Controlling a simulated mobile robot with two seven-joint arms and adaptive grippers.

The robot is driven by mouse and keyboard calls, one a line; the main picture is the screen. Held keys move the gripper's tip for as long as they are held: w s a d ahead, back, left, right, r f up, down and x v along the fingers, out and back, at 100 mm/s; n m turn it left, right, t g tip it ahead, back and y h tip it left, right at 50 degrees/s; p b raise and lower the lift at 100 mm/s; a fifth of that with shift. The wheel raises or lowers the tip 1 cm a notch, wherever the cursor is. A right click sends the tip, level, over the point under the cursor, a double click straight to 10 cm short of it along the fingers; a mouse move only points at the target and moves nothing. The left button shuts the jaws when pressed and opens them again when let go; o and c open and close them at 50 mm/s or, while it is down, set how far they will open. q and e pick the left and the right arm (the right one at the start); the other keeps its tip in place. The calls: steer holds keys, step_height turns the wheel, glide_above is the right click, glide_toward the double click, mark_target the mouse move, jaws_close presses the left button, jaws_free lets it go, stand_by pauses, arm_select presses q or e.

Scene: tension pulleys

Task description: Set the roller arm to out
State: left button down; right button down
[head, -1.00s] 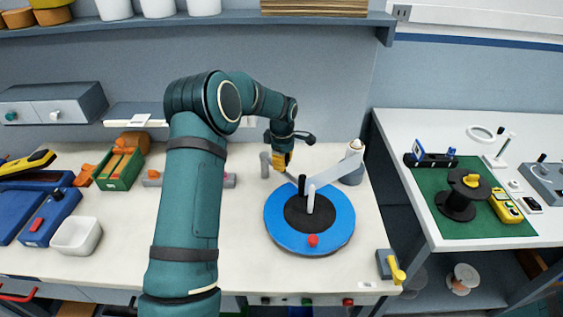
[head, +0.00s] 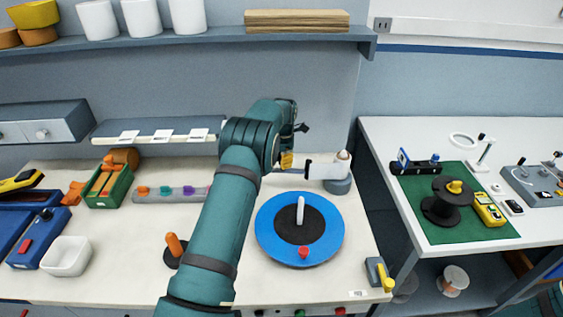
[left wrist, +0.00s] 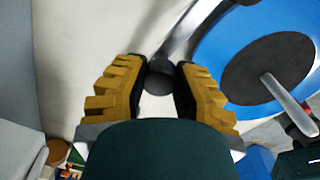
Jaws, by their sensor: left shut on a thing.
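The roller arm (head: 325,171) is a pale bar on a grey pivot post (head: 338,184) behind the blue disc (head: 268,232). It points left from the post, behind the disc, with a black piece near its free end. My left gripper (head: 287,160) is at that free end. In the left wrist view its yellow fingers (left wrist: 160,85) are shut on a dark round knob (left wrist: 160,73) at the end of the bar. The blue disc (left wrist: 218,48) lies to the right there, apart from the knob. My right gripper is not in view.
A white peg (head: 300,208) and a red knob (head: 303,252) stand on the disc. A yellow-handled lever (head: 385,278) sits at the front right corner. A grey rail with coloured knobs (head: 170,194) and an orange-handled stick (head: 174,243) lie left of my arm.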

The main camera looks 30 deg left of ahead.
arm_select(q)
steer(key=shift+w+a+f+n, duration=0.15)
steer(key=shift+w+a+n, duration=0.15)
steer(key=shift+n, duration=0.2)
steer(key=c, duration=0.6)
jaws_free()
steer(key=shift+a, duration=0.1)
steer(key=shift+w+r, duration=0.1)
steer(key=shift+r, duration=0.2)
steer(key=r, duration=1.1)
steer(key=shift+d+r, duration=0.25)
steer(key=shift+s+f, duration=0.1)
steer(key=shift+s, duration=0.1)
